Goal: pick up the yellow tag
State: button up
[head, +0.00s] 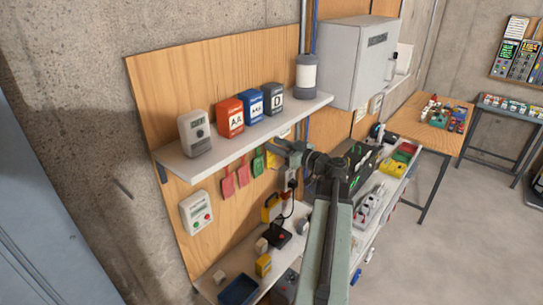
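The yellow tag (271,158) hangs on the wooden panel under the shelf, at the right end of a row of tags. My gripper (284,149) is in front of it and hides part of it. I cannot tell whether the gripper touches the tag or whether its fingers are open or shut. A green tag (257,163) hangs just left of the yellow one, and two red tags (243,172) hang farther left.
The shelf (210,160) above holds a grey box, red, blue and dark lettered boxes and a cylinder. A lower bench (215,277) holds a blue tray (238,290) and small yellow items. A wooden table (432,128) stands at right; the floor there is clear.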

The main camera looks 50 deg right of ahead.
jog(key=shift+s+r, duration=0.1)
jog(key=shift+s, duration=0.1)
jog(key=shift+c, duration=0.3)
grip_shut()
dwell(0.9)
